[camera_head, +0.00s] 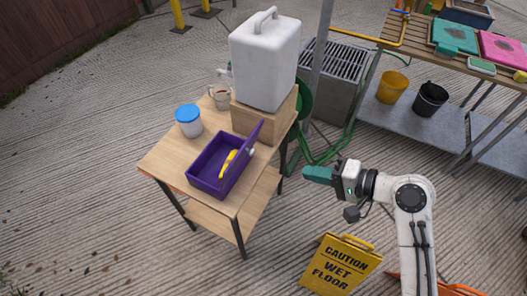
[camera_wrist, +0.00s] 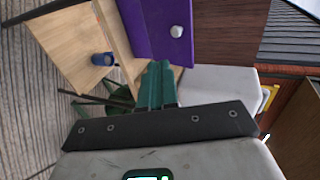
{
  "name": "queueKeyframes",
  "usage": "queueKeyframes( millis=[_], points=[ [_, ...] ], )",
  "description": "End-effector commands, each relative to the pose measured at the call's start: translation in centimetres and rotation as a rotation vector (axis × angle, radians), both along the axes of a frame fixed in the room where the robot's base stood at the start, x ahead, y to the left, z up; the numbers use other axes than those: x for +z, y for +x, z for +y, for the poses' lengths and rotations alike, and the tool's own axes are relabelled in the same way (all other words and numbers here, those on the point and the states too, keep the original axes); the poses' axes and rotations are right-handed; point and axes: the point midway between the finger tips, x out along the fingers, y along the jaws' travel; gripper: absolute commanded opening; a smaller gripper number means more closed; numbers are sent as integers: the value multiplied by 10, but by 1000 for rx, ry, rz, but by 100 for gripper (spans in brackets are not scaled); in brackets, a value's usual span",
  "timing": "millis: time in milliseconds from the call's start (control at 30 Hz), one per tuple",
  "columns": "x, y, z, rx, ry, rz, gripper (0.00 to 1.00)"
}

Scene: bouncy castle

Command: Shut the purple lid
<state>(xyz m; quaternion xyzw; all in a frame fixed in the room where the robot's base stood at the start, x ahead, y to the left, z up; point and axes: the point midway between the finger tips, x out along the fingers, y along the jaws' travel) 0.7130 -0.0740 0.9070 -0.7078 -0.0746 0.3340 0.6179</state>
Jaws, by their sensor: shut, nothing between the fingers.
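The purple box (camera_head: 205,178) sits on the wooden table with its top open. Its purple lid (camera_head: 246,148) stands raised, tilted up along the box's right side, with a pale round knob on its outer face. A yellow object (camera_head: 228,162) lies inside the box. In the wrist view the purple lid (camera_wrist: 160,28) shows ahead of the fingers, with its silver knob (camera_wrist: 177,31). My gripper (camera_head: 306,172) has teal fingers shut and empty, to the right of the table and apart from the lid. The fingers also show in the wrist view (camera_wrist: 158,68).
On the table (camera_head: 160,162) stand a blue-lidded jar (camera_head: 188,121), a mug (camera_head: 220,97) and a white container (camera_head: 265,62) on a wooden block (camera_head: 250,121). A yellow wet-floor sign (camera_head: 342,264) stands in front of my arm. A workbench (camera_head: 405,42) is at upper right.

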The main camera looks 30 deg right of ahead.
Motion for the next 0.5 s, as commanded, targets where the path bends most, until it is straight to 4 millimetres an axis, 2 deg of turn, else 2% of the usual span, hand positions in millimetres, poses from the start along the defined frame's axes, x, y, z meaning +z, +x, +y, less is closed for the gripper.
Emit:
queueKeyframes(
  millis=[267,500],
  points=[
    [-5,21,13,-5,26,-8,0],
    [-22,58,38,-3,24,-8,0]
  ],
)
